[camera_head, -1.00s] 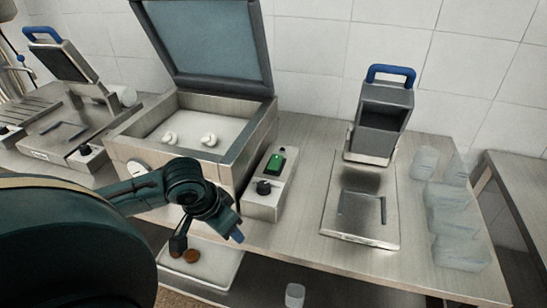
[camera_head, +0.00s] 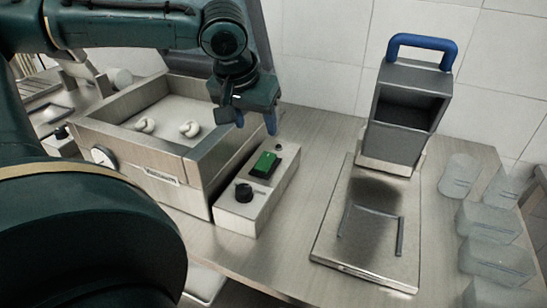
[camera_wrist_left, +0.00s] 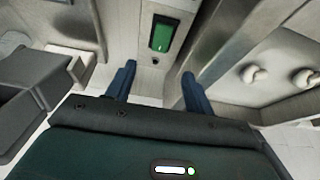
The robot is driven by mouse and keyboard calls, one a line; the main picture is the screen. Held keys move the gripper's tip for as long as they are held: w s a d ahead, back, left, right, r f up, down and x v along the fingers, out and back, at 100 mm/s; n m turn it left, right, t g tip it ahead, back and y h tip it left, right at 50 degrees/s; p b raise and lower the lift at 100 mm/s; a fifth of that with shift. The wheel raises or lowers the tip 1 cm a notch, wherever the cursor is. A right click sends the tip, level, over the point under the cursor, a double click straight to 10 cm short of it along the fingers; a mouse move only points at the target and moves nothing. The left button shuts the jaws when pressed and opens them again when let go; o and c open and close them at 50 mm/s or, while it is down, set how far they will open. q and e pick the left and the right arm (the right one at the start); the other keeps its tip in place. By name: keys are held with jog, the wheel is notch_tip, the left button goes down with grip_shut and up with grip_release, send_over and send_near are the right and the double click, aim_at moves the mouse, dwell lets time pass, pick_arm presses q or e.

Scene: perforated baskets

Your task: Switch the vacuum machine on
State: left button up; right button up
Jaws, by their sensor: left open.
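The vacuum machine (camera_head: 150,185) is a steel box with an open chamber; its raised lid is mostly hidden behind my left arm. Beside it on the right is a low steel control box (camera_head: 240,210) with a green switch (camera_head: 264,164) and a black knob (camera_head: 243,193). My left gripper (camera_head: 256,122) is open and empty, pointing down above the far end of the control box. In the left wrist view, the green switch (camera_wrist_left: 161,33) lies beyond the two blue fingertips (camera_wrist_left: 158,78), apart from them. My right gripper is not in view.
Two white pieces (camera_head: 189,129) lie in the chamber. To the right stands a sealer (camera_head: 370,225) with a blue-handled raised head (camera_head: 405,110). Several clear containers (camera_head: 490,225) stand at the table's right end. Bare table lies between control box and sealer.

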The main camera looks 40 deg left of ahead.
aim_at(266, 159)
pick_arm(q)
jog(key=b+x, duration=0.1)
jog(key=x, duration=1)
jog(key=shift+s+f+b, duration=0.15)
jog(key=shift+f+b, duration=0.15)
jog(key=shift+b, duration=0.05)
jog(key=shift+a+f, duration=0.1)
jog(key=shift+f, duration=0.35)
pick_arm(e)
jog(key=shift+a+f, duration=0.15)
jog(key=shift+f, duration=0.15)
pick_arm(q)
jog(key=shift+c, duration=0.4)
